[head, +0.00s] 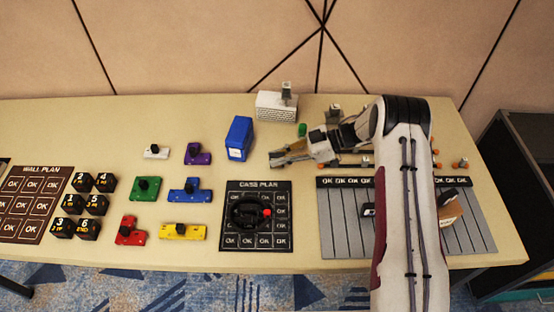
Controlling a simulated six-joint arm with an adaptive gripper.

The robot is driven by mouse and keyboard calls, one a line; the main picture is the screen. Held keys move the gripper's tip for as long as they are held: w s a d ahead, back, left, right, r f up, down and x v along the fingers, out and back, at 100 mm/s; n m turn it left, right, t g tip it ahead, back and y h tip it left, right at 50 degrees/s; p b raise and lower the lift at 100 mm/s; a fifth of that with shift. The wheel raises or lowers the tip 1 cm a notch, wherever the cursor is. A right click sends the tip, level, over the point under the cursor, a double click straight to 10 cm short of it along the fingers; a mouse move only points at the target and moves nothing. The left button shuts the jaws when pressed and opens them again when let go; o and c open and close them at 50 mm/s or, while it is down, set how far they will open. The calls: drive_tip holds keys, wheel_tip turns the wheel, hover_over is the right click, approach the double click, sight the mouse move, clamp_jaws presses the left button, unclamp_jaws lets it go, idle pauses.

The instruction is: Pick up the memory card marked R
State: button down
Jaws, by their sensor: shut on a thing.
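My gripper (288,154) reaches left from my arm, over the back middle of the table, just right of a blue box. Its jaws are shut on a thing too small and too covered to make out. No memory card with a readable R shows. A small black piece with a white mark (368,210) lies on the grey slatted mat (340,240), left of my arm. A tan and dark piece (449,208) is on the mat right of my arm, which hides the middle of the mat.
The blue box (239,138) and a white block (276,106) stand near the gripper. A black case plan (230,190) holds a dark ring with a red spot. Several coloured pieces, black numbered cubes (83,182) and a brown wall plan (40,172) lie left.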

sight(278, 154)
drive_tip(key=shift+r, duration=0.15)
drive_tip(key=shift+r, duration=4.85)
